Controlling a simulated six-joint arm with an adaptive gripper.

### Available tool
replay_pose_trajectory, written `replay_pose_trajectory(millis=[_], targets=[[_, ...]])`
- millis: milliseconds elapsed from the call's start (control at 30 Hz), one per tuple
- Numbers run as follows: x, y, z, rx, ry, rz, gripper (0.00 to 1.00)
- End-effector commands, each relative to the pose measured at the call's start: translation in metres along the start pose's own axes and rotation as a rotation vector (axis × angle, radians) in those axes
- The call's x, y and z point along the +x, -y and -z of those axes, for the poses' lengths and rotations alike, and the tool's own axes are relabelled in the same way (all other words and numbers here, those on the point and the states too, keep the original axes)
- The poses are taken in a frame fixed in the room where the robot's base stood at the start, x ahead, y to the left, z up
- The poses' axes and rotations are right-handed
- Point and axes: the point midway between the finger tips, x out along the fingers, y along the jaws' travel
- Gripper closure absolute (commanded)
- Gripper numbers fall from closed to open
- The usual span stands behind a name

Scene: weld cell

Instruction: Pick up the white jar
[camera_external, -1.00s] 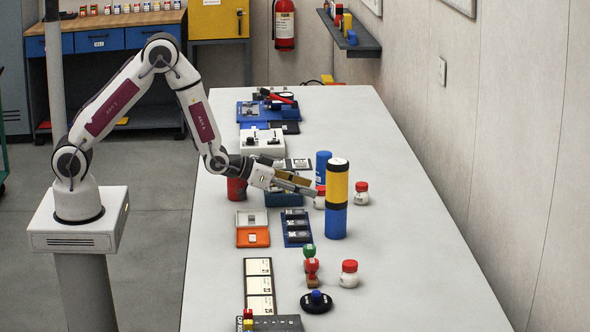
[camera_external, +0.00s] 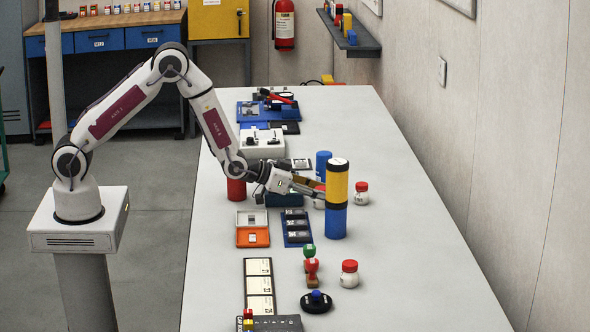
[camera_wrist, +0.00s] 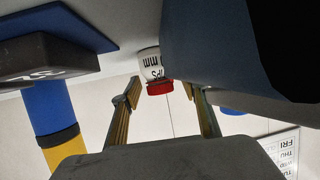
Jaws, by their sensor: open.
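A white jar with a red lid (camera_wrist: 152,66) is straight ahead in the wrist view, upside down there, with dark lettering on its side. My gripper (camera_wrist: 160,90) is open, with one finger on each side of the view of the jar; I cannot tell whether the jar lies between the fingertips. In the external view my gripper (camera_external: 318,187) is low over the table, and this jar (camera_external: 319,204) is mostly hidden behind it. Two similar red-lidded jars stand apart: one (camera_external: 361,196) to the right, one (camera_external: 349,276) nearer the camera.
A tall blue and yellow cylinder (camera_external: 337,190) stands very close to my gripper, on its near side. A shorter blue cylinder (camera_external: 323,162) stands behind, and a red cylinder (camera_external: 237,190) is under my wrist. Stamps (camera_external: 311,270) stand nearer the camera. The table's right side is clear.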

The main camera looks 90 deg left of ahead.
Motion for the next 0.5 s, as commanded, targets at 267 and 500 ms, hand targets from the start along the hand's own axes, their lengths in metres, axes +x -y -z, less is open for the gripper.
replay_pose_trajectory(millis=[267, 500], targets=[[-0.0001, 0.0001, 0.0001, 0.0, 0.0, 0.0, 0.56], [-0.0002, 0.0001, 0.0002, 0.0, 0.0, 0.0, 0.74]])
